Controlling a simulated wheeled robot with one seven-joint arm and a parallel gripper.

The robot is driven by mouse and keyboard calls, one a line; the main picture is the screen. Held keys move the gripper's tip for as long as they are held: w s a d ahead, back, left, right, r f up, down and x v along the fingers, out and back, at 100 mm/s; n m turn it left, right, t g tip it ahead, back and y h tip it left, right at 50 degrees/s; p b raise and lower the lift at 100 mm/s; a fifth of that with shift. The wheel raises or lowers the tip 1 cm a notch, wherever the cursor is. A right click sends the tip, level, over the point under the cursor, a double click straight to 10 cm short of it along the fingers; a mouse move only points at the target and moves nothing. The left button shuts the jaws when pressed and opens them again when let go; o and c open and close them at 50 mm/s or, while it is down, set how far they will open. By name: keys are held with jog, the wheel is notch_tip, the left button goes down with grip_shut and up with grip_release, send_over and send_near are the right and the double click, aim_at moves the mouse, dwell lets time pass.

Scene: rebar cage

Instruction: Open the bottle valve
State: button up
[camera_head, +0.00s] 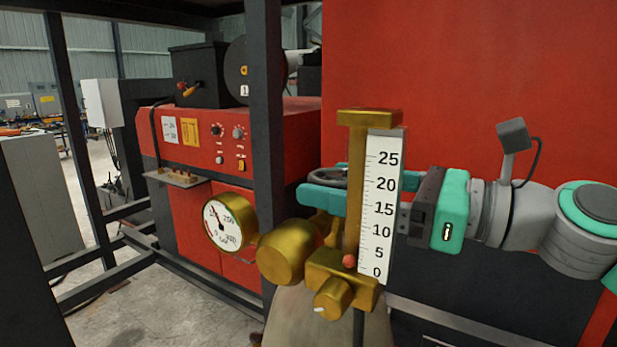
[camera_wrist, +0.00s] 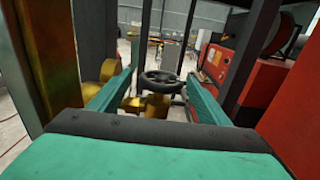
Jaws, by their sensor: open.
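The bottle valve's dark round handwheel (camera_wrist: 160,83) shows between my fingertips in the wrist view. In the head view the handwheel (camera_head: 328,177) is partly hidden by the flowmeter and my near finger. My gripper (camera_head: 318,181) is open and reaches in from the right, behind the flowmeter, its teal fingers on either side of the wheel. It also shows in the wrist view (camera_wrist: 161,74); I cannot tell whether either finger touches the wheel. The brass valve body (camera_wrist: 150,107) sits below the wheel. The grey bottle (camera_head: 335,318) stands beneath the brass fittings.
A brass regulator (camera_head: 288,252) with a round gauge (camera_head: 224,224) is left of the flowmeter (camera_head: 382,205), whose red ball sits near 0. A dark upright post (camera_head: 268,130) stands close behind. A red welding machine (camera_head: 210,150) is farther back. A red panel (camera_head: 470,80) closes the right.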

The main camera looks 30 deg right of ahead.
aim_at(309, 178)
jog(key=shift+x, duration=2.4)
jog(key=shift+d, duration=0.1)
jog(key=c, duration=1.1)
